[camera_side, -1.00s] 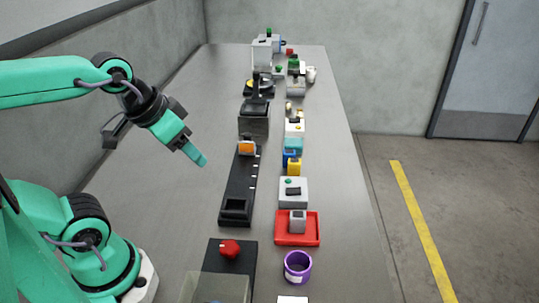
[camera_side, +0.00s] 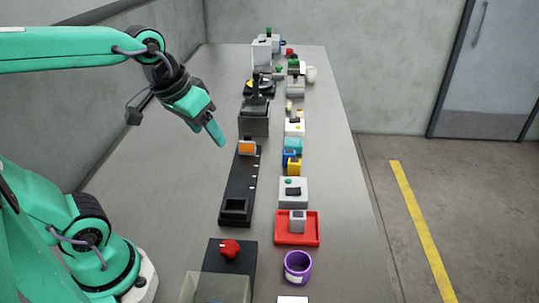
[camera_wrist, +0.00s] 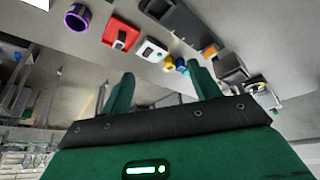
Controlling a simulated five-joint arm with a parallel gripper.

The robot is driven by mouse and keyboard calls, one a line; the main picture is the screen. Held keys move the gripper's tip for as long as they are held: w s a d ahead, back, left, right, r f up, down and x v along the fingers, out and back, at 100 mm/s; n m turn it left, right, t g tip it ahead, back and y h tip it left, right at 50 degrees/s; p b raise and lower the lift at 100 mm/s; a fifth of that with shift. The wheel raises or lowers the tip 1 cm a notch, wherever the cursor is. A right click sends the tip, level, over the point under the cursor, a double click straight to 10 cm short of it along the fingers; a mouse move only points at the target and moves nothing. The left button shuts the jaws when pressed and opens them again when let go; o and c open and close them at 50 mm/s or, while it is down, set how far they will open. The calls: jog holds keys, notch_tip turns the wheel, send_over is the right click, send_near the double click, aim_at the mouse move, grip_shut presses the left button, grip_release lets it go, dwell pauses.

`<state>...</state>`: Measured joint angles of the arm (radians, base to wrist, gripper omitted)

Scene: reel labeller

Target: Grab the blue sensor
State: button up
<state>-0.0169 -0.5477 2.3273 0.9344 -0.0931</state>
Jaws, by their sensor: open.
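A small blue block (camera_side: 288,156), which looks like the blue sensor, stands on the right part of the bench, touching or very close to a yellow block (camera_side: 294,167) and a teal block (camera_side: 293,144). In the wrist view the blue block (camera_wrist: 181,66) is small and shows between my fingers, far beyond them. My gripper (camera_side: 217,133) is in the air left of the row, above the bench and angled down. Its two green fingers (camera_wrist: 163,84) are spread with nothing between them.
A black track (camera_side: 238,188) carrying an orange block (camera_side: 246,148) lies between my gripper and the blue block. A white box (camera_side: 293,193), a red tray (camera_side: 280,238) and a purple cup (camera_side: 297,267) stand nearer. The bench's left side is clear.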

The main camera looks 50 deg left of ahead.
jog(key=w+a+n+g, duration=0.1)
jog(key=w+n+g, duration=0.1)
jog(key=w, duration=0.8)
jog(key=n+g, duration=0.3)
jog(key=n, duration=0.3)
send_over(289, 151)
jog(key=f, duration=1.6)
jog(key=shift+s+d+f, duration=0.15)
jog(key=shift+s+f, duration=0.1)
jog(key=shift+s, duration=0.05)
jog(key=shift+w+f+n, duration=0.2)
jog(key=shift+f+n, duration=0.1)
jog(key=shift+f, duration=1.4)
jog(key=shift+f, duration=0.1)
jog(key=shift+f, duration=2.5)
